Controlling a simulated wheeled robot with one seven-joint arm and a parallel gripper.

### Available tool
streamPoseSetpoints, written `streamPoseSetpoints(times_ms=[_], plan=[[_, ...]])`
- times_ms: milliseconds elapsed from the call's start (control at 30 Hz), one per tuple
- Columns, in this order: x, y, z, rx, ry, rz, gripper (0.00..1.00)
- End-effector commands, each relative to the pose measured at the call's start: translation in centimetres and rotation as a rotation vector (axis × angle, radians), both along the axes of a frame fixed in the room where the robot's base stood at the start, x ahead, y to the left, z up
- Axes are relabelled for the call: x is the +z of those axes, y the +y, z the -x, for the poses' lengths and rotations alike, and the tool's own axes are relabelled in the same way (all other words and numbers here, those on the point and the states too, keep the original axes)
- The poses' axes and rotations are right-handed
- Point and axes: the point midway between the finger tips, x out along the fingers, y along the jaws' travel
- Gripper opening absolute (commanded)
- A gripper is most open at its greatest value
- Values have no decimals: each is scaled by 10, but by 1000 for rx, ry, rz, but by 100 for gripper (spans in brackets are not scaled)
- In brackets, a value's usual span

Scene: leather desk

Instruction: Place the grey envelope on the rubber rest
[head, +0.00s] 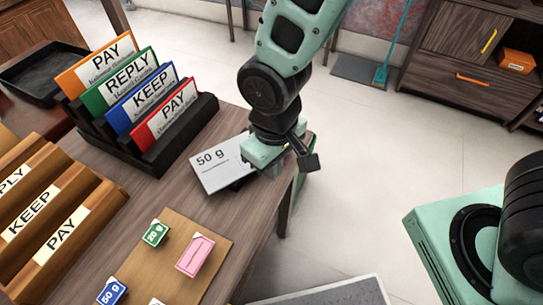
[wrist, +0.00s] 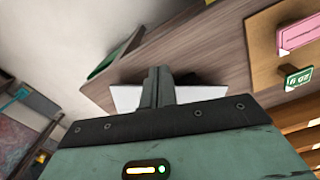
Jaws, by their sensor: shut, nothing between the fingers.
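The pale grey envelope (head: 219,165), marked "50 g", lies near the right edge of the desk. A dark piece (head: 240,185), apparently the rubber rest, shows under its lower right side; the envelope covers most of it. My gripper (head: 264,160) is over the envelope's right end and hides that part. In the wrist view my gripper (wrist: 157,88) has its fingers together with nothing between them. The envelope (wrist: 199,92) shows on both sides behind the fingers. Whether the fingertips touch it I cannot tell.
A black rack (head: 185,130) with coloured cards stands behind left. A wooden rack (head: 97,205) stands at the left. A tan board (head: 205,232) with a pink card (head: 195,254) and small tagged blocks (head: 156,233) lies in front. The desk edge drops off just right of the envelope.

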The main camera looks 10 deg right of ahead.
Motion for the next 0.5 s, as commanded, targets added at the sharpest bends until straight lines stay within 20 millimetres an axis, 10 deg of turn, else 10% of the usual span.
streamPoseSetpoints(times_ms=[300, 500], plan=[[-65, 0, 0, 1, 3, 3, 0], [-60, 17, -25, 0, 0, -1, 0]])
